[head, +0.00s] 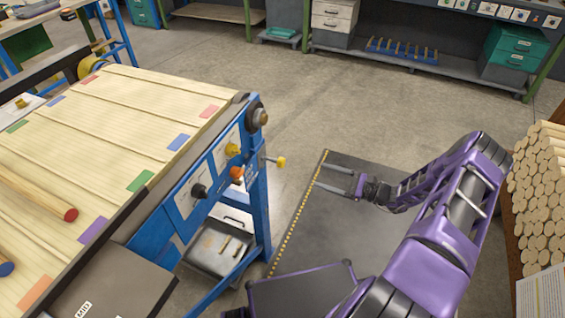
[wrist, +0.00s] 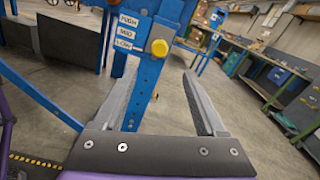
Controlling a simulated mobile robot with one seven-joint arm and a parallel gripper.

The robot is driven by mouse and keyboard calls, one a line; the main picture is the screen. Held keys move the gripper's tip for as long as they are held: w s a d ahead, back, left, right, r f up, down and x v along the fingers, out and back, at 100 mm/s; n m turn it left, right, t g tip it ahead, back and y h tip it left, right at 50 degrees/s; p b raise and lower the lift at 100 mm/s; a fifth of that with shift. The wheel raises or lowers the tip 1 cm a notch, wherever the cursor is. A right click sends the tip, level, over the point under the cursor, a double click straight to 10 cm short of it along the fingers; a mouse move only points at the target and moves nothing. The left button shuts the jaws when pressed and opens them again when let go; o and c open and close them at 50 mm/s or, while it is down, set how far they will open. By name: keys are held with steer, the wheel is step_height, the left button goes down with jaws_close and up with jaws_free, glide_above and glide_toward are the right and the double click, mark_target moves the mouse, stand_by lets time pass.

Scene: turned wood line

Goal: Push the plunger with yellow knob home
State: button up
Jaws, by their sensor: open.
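The plunger's yellow knob (head: 281,162) sits on a short rod that sticks out to the right from the blue post at the end of the slatted table. The same yellow knob shows in the wrist view (wrist: 159,48), in front of the blue post and just beyond my fingertips, roughly midway between them. My gripper (head: 317,176) is open and empty, its two fingers pointing left toward the post. It is to the right of the knob and apart from it. The gripper also shows in the wrist view (wrist: 160,76). The rod is hidden behind the knob there.
The table's blue end panel carries black (head: 199,191), orange (head: 237,174) and amber (head: 232,149) knobs. A grey bin (head: 218,250) is below. Stacked wood (head: 540,195) stands at right; the floor between is clear.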

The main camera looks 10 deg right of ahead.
mark_target(284, 164)
steer(key=x, duration=1.4)
steer(key=shift+w+a+p, duration=0.15)
steer(key=shift+a+p, duration=0.1)
steer(key=shift+p, duration=0.1)
jaws_close()
steer(key=shift+f, duration=0.1)
stand_by(0.5)
